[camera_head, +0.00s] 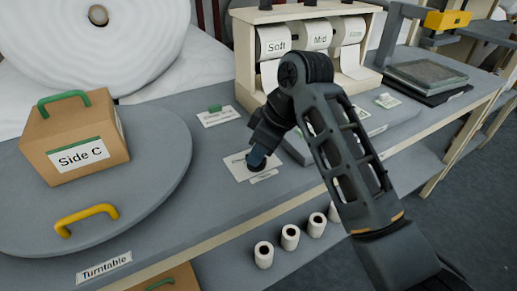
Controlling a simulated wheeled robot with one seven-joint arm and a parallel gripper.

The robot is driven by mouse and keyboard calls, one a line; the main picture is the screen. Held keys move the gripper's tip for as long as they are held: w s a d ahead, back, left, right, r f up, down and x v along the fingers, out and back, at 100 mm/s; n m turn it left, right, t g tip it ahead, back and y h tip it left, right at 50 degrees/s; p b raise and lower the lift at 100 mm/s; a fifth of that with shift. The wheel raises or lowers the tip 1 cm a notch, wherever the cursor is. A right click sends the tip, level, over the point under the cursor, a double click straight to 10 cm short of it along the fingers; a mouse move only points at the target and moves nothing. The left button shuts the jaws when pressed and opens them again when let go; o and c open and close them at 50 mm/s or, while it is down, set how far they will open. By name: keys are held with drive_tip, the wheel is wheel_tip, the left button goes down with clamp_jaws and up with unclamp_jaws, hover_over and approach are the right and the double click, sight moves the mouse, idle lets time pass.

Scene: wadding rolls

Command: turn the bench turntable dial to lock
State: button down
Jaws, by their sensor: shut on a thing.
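The round grey turntable (165,190) lies on the bench at the left, with a "Turntable" label (104,267) at the front edge. To its right a small dark dial (257,164) stands on a white label plate (238,169) on the bench. My gripper (259,152) points down and is shut on the dial. The gripper and arm hide much of the dial, so I cannot tell which way it points. The plate's print is too small and partly covered to read.
A "Side C" box (75,137) with a green handle sits on the turntable, near a yellow handle (86,217). A dispenser with "Soft" and "Mid" rolls (306,40) stands behind my arm. Several small rolls (290,237) stand below the front edge.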

drive_tip(key=m+p, duration=0.1)
drive_tip(key=p, duration=0.1)
drive_tip(key=m+t+p, duration=0.1)
drive_tip(key=p, duration=0.1)
drive_tip(key=shift+s+r+m+h, duration=0.15)
drive_tip(key=shift+r+m+h, duration=0.15)
drive_tip(key=shift+r+m, duration=0.1)
drive_tip(key=m+t+h+p, duration=0.1)
drive_tip(key=m+p, duration=0.3)
drive_tip(key=p, duration=0.2)
drive_tip(key=shift+a+f+m, duration=0.1)
drive_tip(key=shift+a+m, duration=0.05)
drive_tip(key=shift+m, duration=0.15)
drive_tip(key=m+h+p, duration=0.1)
drive_tip(key=m+p, duration=0.2)
drive_tip(key=shift+a+f+m+t, duration=0.1)
drive_tip(key=shift+m+t, duration=0.2)
drive_tip(key=shift+t, duration=0.1)
drive_tip(key=m+h+p, duration=0.1)
drive_tip(key=m+h, duration=0.1)
drive_tip(key=m, duration=0.2)
drive_tip(key=shift+f+p, duration=0.15)
drive_tip(key=shift+p, duration=0.15)
drive_tip(key=shift+m, duration=0.3)
drive_tip(key=c, duration=1.1)
unclamp_jaws()
drive_tip(key=shift+c, duration=0.2)
